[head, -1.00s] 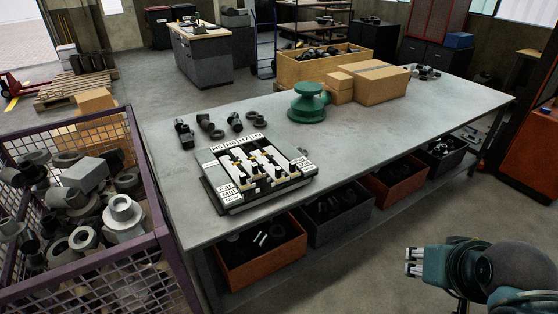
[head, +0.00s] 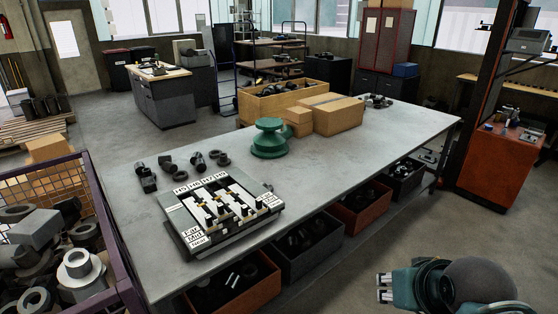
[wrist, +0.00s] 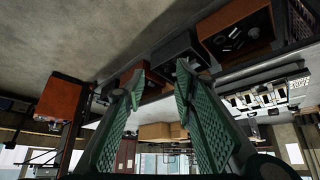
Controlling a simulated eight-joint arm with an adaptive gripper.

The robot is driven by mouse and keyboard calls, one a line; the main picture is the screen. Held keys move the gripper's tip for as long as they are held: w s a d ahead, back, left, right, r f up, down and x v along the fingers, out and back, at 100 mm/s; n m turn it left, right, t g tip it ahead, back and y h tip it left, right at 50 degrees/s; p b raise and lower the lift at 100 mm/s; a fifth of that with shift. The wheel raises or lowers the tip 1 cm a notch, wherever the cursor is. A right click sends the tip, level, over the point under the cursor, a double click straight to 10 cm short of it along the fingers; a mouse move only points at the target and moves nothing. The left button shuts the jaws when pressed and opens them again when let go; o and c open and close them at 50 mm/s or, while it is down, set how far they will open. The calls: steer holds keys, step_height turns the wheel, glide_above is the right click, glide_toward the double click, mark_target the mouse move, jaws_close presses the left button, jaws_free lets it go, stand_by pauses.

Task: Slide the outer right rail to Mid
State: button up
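The rail board (head: 222,216) lies on the left part of the grey workbench. It has several parallel rails with dark and yellow sliding parts, a row of white labels along its back edge and labels reading Far, Mid and Near at its left front. The outer right rail (head: 252,200) is at the board's right side; its exact setting is too small to tell. My gripper (head: 384,287) is at the lower right, in front of the bench and well apart from the board. In the wrist view my gripper (wrist: 158,88) is open and empty, and the board (wrist: 262,96) shows at right.
A green round part (head: 269,140) stands behind the board, with cardboard boxes (head: 332,114) farther back. Several dark fittings (head: 180,164) lie behind the board. Bins (head: 313,243) sit under the bench (head: 350,160). A purple-framed mesh crate (head: 108,225) stands at left.

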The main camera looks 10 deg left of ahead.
steer(key=w+a+r+n+g+p, duration=0.1)
steer(key=w+a+r, duration=0.25)
steer(key=w, duration=0.35)
steer(key=w+a+r+n+g+p, duration=0.1)
steer(key=w+a+r+n+p, duration=0.15)
steer(key=w+r, duration=0.4)
steer(key=n+g+p, duration=0.5)
steer(key=p, duration=0.1)
glide_above(259, 199)
steer(key=f, duration=1.6)
steer(key=shift+s+d+f, duration=0.1)
steer(key=shift+d, duration=0.15)
steer(key=shift+a+f+n, duration=0.25)
steer(key=shift+a+f, duration=0.15)
steer(key=shift+f, duration=0.15)
steer(key=shift+f+p, duration=0.35)
steer(key=shift+f, duration=3.4)
steer(key=shift+c, duration=0.2)
